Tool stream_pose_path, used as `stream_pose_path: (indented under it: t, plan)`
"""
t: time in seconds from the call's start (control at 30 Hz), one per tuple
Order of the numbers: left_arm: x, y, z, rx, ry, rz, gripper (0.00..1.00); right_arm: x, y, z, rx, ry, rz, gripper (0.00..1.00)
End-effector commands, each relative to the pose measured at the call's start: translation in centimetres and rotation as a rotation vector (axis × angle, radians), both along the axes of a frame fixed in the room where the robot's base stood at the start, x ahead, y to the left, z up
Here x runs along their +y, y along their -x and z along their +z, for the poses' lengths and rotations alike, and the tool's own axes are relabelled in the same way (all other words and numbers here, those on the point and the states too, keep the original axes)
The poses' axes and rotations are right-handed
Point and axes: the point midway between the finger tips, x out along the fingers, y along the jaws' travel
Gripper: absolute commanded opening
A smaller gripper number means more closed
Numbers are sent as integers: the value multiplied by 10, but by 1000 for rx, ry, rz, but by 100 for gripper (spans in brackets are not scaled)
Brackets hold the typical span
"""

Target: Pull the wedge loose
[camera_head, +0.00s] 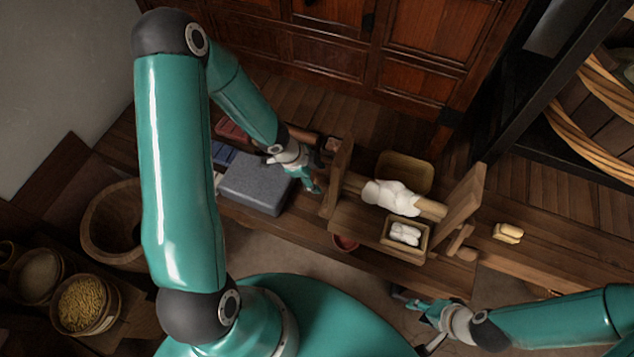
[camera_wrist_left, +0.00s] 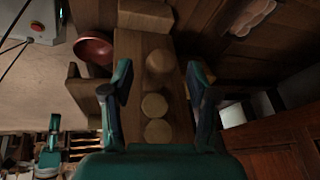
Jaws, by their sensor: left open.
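A wooden stand with two uprights (camera_head: 340,172) (camera_head: 464,205) carries a horizontal roller (camera_head: 430,207) with white fleece on it. No piece stands out clearly as the wedge. My left gripper (camera_head: 314,182) is beside the left upright's outer face. In the left wrist view my left gripper (camera_wrist_left: 158,85) is open, its fingers either side of a wooden board (camera_wrist_left: 138,72) bearing three round wooden ends (camera_wrist_left: 158,62) (camera_wrist_left: 154,105) (camera_wrist_left: 157,131). A wooden block (camera_wrist_left: 146,15) lies beyond. I cannot tell whether the fingers touch anything. My right gripper (camera_head: 410,300) is low, right of centre, apart from the stand; its jaw opening is unclear.
A grey stone block (camera_head: 256,182) is left of the left gripper. A small box of white fleece (camera_head: 404,250) stands in front, an empty tray (camera_head: 404,160) behind. A reddish bowl (camera_head: 345,243) sits below. A yellowish bundle (camera_head: 507,232) lies on the bench at right.

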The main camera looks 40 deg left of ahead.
Motion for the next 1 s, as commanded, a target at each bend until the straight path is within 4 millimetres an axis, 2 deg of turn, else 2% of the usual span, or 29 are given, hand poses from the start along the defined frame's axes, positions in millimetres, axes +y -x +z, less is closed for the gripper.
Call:
stream_pose_path:
  t: [0.03, 0.13, 0.5, 0.57, 0.87, 1.0]
  plan:
    - [-2, -2, -8, 0, 0, 0, 59, 0, 0, -8, 0, 0, 0, 40]
    - [-3, -4, -13, 0, 0, 0, 59, 0, 0, -12, 0, 0, 0, 40]
    - [-4, -5, -14, 0, 0, 0, 59, 0, 0, -13, 0, 0, 0, 40]
    - [-4, -5, -14, 0, 0, 0, 51, 0, 0, -13, 0, 0, 0, 40]
    - [-4, -5, -14, 0, 0, 0, 1, 0, 0, -13, 0, 0, 0, 40]
    - [-4, -5, -14, 0, 0, 0, 0, 0, 0, -13, 0, 0, 0, 40]
